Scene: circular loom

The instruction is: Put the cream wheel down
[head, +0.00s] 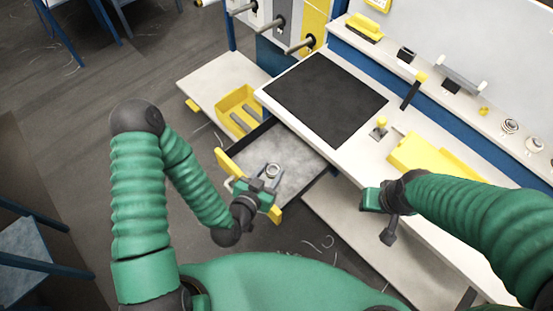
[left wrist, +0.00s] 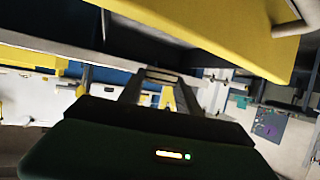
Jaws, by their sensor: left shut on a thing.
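My left gripper (head: 269,175) is over the open drawer (head: 298,160), near its yellow front. A small pale ring, which looks like the cream wheel (head: 273,169), is at its fingertips, and the gripper is shut on it. I cannot tell whether the wheel touches the drawer floor. In the left wrist view the fingers (left wrist: 160,78) show, but the wheel is not clear between them. My right gripper (head: 370,199) is over the front edge of the white bench, away from the wheel.
The yellow drawer front (head: 226,161) stands close beside my left gripper. A yellow bin (head: 236,110) is left of the drawer. A black mat (head: 325,98) and a yellow tray (head: 432,158) lie on the bench. Pale round parts (head: 511,126) stand on the back ledge. Most of the drawer floor is clear.

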